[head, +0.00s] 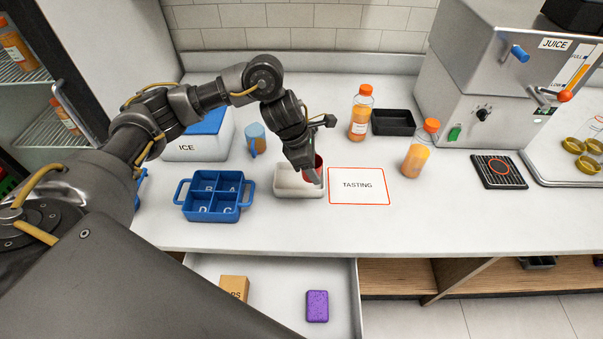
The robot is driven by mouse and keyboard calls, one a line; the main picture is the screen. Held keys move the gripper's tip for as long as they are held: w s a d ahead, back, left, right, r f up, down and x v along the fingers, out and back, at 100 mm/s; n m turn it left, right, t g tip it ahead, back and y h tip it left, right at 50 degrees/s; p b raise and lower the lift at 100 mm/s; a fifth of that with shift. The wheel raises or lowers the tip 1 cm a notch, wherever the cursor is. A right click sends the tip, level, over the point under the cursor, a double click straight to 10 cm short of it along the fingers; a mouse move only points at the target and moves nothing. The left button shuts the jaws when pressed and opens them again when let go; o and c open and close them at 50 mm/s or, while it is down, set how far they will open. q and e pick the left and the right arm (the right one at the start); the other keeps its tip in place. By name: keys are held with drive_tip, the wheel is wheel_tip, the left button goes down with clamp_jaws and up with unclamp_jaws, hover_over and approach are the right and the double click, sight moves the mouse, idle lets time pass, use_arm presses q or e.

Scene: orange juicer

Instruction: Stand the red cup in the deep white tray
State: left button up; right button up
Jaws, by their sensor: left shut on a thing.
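The red cup (319,163) shows as a small red patch at the fingers of my left gripper (311,176), which is shut on it. The gripper hides much of the cup. The deep white tray (287,192) sits on the counter between the blue divided caddy and the TASTING mat. The cup and the gripper tip are over the tray's right part. I cannot tell whether the cup touches the tray floor. My right gripper is not in view.
The blue caddy (212,213) stands left of the tray, the TASTING mat (358,199) right. Behind are a blue cup (255,138), an ICE box (196,150), juice bottles (361,115) and a black tray (393,122). An open drawer (275,273) lies below the front edge.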

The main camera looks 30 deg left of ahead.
use_arm(q)
drive_tip(key=p, duration=0.1)
hover_over(302, 183)
drive_tip(key=f, duration=0.5)
drive_tip(key=shift+s+d+f, duration=0.2)
drive_tip(key=shift+d+f, duration=0.05)
drive_tip(key=shift+f, duration=0.1)
drive_tip(key=shift+w+a+f, duration=0.1)
drive_tip(key=shift+a+f, duration=0.2)
drive_tip(key=shift+f, duration=0.1)
wheel_tip(302, 183, down, 2)
drive_tip(key=shift+f+p, duration=0.1)
drive_tip(key=shift+p, duration=0.9)
drive_tip(key=shift+f, duration=0.35)
drive_tip(key=shift+f+b, duration=0.25)
drive_tip(key=shift+b, duration=0.1)
drive_tip(key=o, duration=0.7)
drive_tip(key=shift+c, duration=0.2)
drive_tip(key=shift+r, duration=0.1)
